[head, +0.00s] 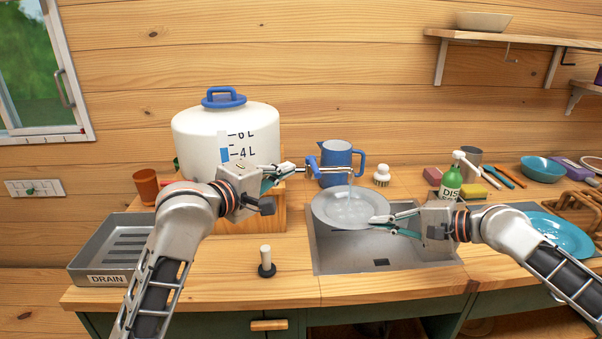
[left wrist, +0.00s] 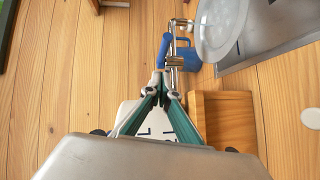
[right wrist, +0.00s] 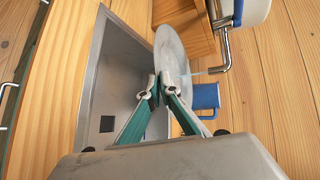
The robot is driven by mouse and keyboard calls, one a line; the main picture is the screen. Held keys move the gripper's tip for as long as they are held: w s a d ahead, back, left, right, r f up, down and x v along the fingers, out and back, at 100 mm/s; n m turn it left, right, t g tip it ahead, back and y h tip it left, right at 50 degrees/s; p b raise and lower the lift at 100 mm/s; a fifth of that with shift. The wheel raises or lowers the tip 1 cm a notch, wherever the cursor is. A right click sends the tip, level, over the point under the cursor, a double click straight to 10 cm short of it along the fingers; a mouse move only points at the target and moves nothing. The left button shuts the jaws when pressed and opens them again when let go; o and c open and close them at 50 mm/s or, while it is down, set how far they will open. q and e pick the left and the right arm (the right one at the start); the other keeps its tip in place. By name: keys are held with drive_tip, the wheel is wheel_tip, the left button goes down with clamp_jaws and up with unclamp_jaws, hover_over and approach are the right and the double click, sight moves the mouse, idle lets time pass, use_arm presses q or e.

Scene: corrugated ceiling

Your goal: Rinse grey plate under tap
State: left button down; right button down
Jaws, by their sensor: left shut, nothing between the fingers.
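The grey plate (head: 340,212) is held over the sink (head: 350,258), under the tap (head: 350,178), with its face tilted up. Water runs from the spout onto it, and wet patches show on its face. My right gripper (head: 378,222) is shut on the plate's right rim; the right wrist view shows the plate (right wrist: 172,62) between its fingertips. My left gripper (head: 285,170) is shut and empty beside the tap's blue handle (head: 312,167). In the left wrist view its fingertips are together close to the blue handle (left wrist: 165,48).
The white water tank (head: 215,140) stands on a wooden block behind my left arm. A blue jug (head: 337,158) stands behind the tap. A drain tray (head: 108,250) is at left, a stopper (head: 266,262) in front, a soap bottle (head: 450,183) and turquoise plate (head: 562,238) at right.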

sight(314, 172)
use_arm(q)
drive_tip(key=shift+w+d+f, duration=0.1)
drive_tip(key=shift+d+f, duration=0.1)
drive_tip(key=shift+d, duration=0.75)
drive_tip(key=shift+w+d+f, duration=0.1)
drive_tip(key=shift+d+f, duration=0.1)
drive_tip(key=shift+d, duration=0.7)
drive_tip(key=shift+s+d, duration=0.1)
drive_tip(key=shift+d, duration=1.15)
